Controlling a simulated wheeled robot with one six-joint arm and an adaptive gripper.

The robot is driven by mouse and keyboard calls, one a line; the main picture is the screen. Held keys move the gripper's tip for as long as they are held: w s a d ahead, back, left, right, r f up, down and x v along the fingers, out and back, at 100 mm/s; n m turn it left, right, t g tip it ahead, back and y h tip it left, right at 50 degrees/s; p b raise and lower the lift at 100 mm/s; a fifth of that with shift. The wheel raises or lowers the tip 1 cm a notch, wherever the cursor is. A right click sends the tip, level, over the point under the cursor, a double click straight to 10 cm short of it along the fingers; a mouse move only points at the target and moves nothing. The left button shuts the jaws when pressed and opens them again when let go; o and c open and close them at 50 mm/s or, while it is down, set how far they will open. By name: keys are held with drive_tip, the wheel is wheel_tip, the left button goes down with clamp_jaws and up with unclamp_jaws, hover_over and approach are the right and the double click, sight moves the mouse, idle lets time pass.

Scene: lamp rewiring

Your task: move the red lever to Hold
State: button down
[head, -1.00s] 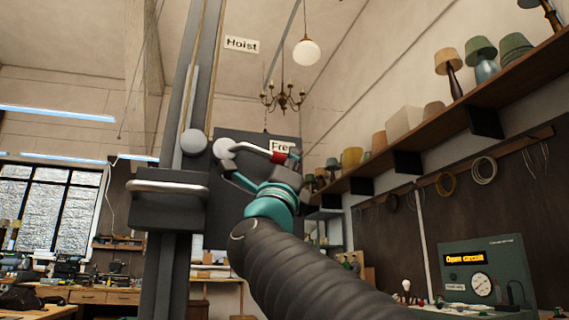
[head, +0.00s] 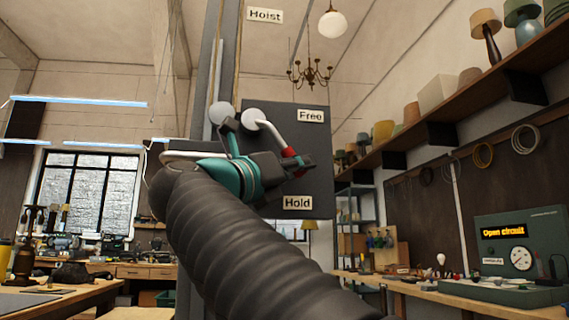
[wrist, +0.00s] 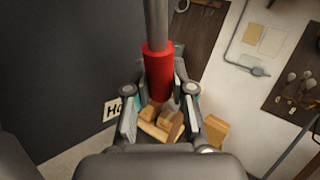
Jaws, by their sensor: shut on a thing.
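The lever has a pale metal rod (head: 271,131) on a round pivot and a red grip (head: 289,153) at its free end. It slants down to the right, between the "Free" label (head: 311,116) above and the "Hold" label (head: 298,203) below. My gripper (head: 297,164) is at the red grip, above the Hold label. In the wrist view the red grip (wrist: 158,72) sits between the fingers of my gripper (wrist: 160,92), which is shut on it. The Hold label (wrist: 112,109) is partly hidden behind a finger there.
The labels are on a dark panel (head: 318,180) beside a grey upright post. A "Hoist" label (head: 265,15) is higher up. A shelf of lamps (head: 450,100) runs along the right wall. A tester (head: 515,250) reading "Open circuit" stands on the right bench.

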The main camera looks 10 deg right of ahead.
drive_tip(key=shift+a+f, duration=0.25)
idle(0.3)
drive_tip(key=c, duration=1)
unclamp_jaws()
drive_tip(key=shift+o, duration=0.2)
drive_tip(key=shift+a, duration=0.1)
drive_tip(key=v, duration=1.2)
drive_tip(key=shift+r, duration=0.25)
drive_tip(key=shift+a, duration=0.1)
